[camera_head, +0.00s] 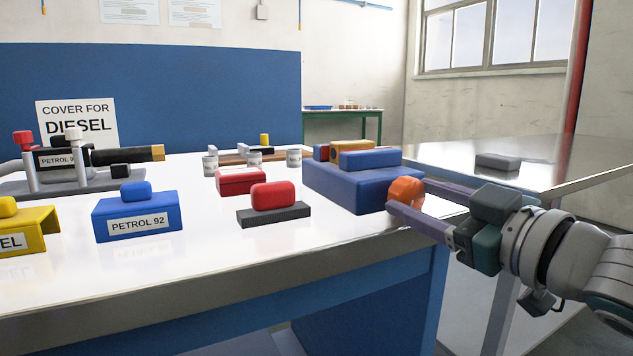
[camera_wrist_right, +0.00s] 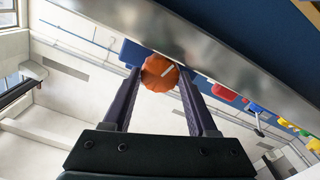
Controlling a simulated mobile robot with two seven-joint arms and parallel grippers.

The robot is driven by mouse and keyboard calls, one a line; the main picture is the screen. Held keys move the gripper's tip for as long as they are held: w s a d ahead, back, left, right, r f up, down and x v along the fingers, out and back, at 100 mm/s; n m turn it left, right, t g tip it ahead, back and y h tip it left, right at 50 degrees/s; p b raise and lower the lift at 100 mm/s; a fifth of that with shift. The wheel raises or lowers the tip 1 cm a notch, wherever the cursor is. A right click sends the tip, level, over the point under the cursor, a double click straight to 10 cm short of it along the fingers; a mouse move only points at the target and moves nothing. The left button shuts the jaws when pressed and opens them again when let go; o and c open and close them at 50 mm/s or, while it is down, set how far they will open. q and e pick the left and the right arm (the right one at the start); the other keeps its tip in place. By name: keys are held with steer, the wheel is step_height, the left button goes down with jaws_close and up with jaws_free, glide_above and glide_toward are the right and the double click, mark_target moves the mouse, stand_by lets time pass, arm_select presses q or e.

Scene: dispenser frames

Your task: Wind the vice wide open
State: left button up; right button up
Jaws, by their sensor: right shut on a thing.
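The vice (camera_head: 340,183) is a blue block on the bench's right end, with a second blue jaw block (camera_head: 370,160) on top. A yellow-orange piece (camera_head: 350,151) shows between its jaws. An orange round knob (camera_head: 406,191) is on the vice's right side. My right gripper (camera_head: 405,194) is shut on the orange knob, one finger on each side. In the right wrist view the knob (camera_wrist_right: 159,73) shows a white mark and sits between the fingertips. My left gripper is in neither view.
On the bench (camera_head: 290,250) stand a blue PETROL 92 cover (camera_head: 137,217), a yellow cover (camera_head: 25,232), a red block on a dark base (camera_head: 273,204), a red box (camera_head: 240,181) and a nozzle rack (camera_head: 80,165). A grey side table (camera_head: 560,165) is at right.

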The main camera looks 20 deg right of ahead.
steer(key=shift+n+p, duration=0.4)
steer(key=shift+n, duration=0.6)
steer(key=o, duration=1.3)
steer(key=shift+o, duration=0.3)
steer(key=shift+f, duration=0.1)
